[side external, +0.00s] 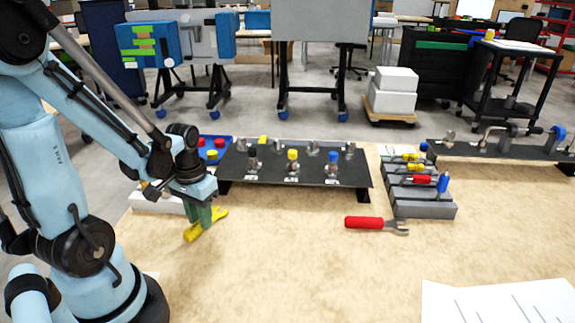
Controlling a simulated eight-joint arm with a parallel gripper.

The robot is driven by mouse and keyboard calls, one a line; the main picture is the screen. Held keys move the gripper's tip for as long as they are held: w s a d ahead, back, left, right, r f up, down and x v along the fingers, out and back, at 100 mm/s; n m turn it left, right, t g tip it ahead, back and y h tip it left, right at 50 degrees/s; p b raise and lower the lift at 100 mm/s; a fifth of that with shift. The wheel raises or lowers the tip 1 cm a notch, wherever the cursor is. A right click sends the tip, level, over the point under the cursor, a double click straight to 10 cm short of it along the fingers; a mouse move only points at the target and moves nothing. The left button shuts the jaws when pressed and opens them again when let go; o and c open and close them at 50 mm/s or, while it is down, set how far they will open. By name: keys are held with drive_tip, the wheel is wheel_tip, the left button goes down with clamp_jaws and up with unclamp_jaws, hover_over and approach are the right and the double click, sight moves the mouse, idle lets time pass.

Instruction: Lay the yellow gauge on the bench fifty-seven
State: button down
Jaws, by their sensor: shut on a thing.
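My gripper (203,219) is at the left of the bench, pointing down, with green fingers. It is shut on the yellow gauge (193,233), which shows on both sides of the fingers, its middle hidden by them. The gauge is low, close over the bench top; I cannot tell whether it touches. The wood-topped bench (290,250) fills the foreground; no number can be read on it.
A black rack (300,174) with several knobbed fittings stands right of my gripper. A blue tray (212,143) is behind it. A red-handled wrench (373,223) lies near a grey stepped holder (420,205). White paper (500,302) lies front right. The bench's middle front is clear.

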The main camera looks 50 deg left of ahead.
drive_tip(key=shift+f, duration=0.25)
drive_tip(key=c, duration=0.8)
unclamp_jaws()
drive_tip(key=shift+r, duration=6.05)
drive_tip(key=w+d+m+t, duration=0.1)
drive_tip(key=w+d+t, duration=0.1)
drive_tip(key=d, duration=0.2)
drive_tip(key=w+d+m+t, duration=0.2)
drive_tip(key=w+d, duration=0.1)
drive_tip(key=d, duration=0.1)
drive_tip(key=w+d+m+t, duration=0.1)
drive_tip(key=w+d+t, duration=0.1)
drive_tip(key=d+t, duration=0.1)
drive_tip(key=shift+w+d+r+m, duration=0.2)
drive_tip(key=shift+d+r+m, duration=0.1)
drive_tip(key=shift+d, duration=0.35)
